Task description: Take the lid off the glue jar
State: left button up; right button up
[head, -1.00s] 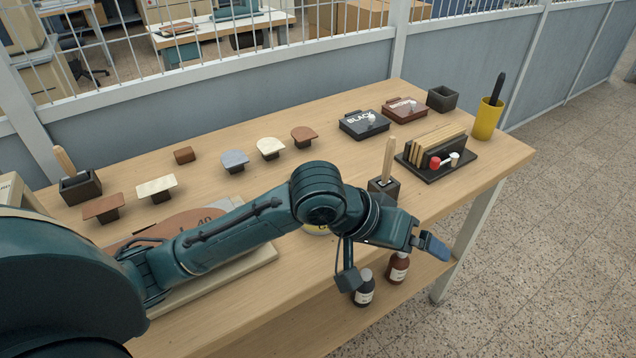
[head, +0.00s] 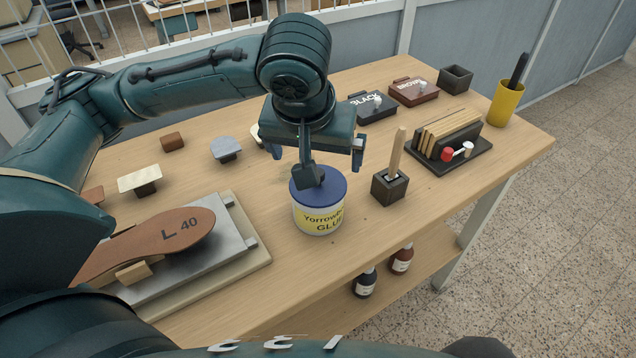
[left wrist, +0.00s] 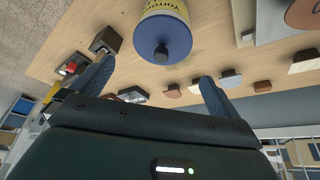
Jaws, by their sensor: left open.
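The glue jar (head: 318,218) is white and yellow with a "GLUE" label, and stands upright near the table's front edge. Its blue lid (head: 338,190) is on it. In the left wrist view the lid (left wrist: 180,38) shows a dark knob (left wrist: 162,54) in its middle. My left gripper (head: 316,152) is open and empty, above and slightly behind the jar. In the left wrist view its blue fingers (left wrist: 156,76) spread wide with the knob between their lines, apart from both. In the head view a dark part of my gripper covers the knob. My right gripper is not in view.
A dark holder (head: 389,188) with an upright wooden handle stands right of the jar. A metal plate (head: 215,262) with a brown sole (head: 150,245) lies left. A card rack (head: 450,160) and yellow cup (head: 504,105) stand at the right. Bottles (head: 366,284) sit on the lower shelf.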

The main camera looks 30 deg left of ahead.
aim_at(332, 188)
pick_arm(q)
jog(key=x, duration=0.7)
jog(key=shift+w+a+f, duration=0.15)
jog(key=shift+f, duration=0.2)
jog(key=c, duration=0.7)
jog(key=shift+r, duration=0.1)
